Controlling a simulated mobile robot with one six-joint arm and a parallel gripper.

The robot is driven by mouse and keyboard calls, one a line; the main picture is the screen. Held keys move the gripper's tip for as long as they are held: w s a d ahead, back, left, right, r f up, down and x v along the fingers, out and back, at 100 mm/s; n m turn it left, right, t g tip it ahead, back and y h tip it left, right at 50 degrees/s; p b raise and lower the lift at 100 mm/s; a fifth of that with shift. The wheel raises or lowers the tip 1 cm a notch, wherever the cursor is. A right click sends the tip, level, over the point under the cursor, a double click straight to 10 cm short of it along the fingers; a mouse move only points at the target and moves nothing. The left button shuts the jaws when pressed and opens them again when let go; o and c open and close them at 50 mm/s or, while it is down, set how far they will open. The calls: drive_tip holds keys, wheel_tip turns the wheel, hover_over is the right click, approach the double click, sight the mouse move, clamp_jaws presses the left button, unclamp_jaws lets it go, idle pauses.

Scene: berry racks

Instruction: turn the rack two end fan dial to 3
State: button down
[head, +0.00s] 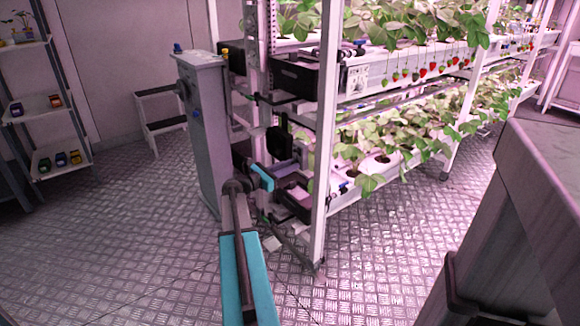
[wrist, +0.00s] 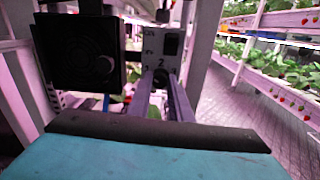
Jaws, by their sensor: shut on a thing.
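In the wrist view a pale control panel (wrist: 152,42) has a black switch and small printed marks, with a "2" readable above the dial. The dark round fan dial (wrist: 160,78) sits low on this panel, between my fingertips and partly hidden by them. My gripper (wrist: 161,84) is shut on the dial. The dial's pointer is too small and covered to tell its setting. Left of the panel is the black square fan (wrist: 78,55). In the head view the fan (head: 278,141) is at the rack's end; my gripper (head: 287,163) reaches it, and the dial is hidden.
Tiered white racks with strawberry plants (head: 410,140) run back to the right. A grey cabinet (head: 207,130) stands left of my arm. A step stool (head: 162,123) and shelves (head: 45,103) are farther left. A grey bench (head: 530,190) is at the right. Floor between is clear.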

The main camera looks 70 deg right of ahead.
drive_tip(key=shift+a+f+m, duration=0.1)
drive_tip(key=shift+a+m, duration=0.05)
drive_tip(key=shift+m, duration=0.25)
drive_tip(key=shift+s+f+m+g+b, duration=0.15)
drive_tip(key=shift+m+b, duration=2.45)
drive_tip(key=shift+m, duration=1.3)
drive_tip(key=shift+w+m+g+b, duration=0.1)
drive_tip(key=shift+m+g+b, duration=0.1)
drive_tip(key=shift+m+b, duration=3.1)
drive_tip(key=shift+s+f+m+g+b, duration=0.15)
drive_tip(key=shift+m+b, duration=1.8)
drive_tip(key=shift+m, duration=2.55)
drive_tip(key=shift+w+r, duration=0.1)
drive_tip(key=c, duration=1.7)
unclamp_jaws()
drive_tip(key=shift+c, duration=0.2)
drive_tip(key=shift+o, duration=0.6)
drive_tip(key=shift+r, duration=0.1)
drive_tip(key=shift+w, duration=0.1)
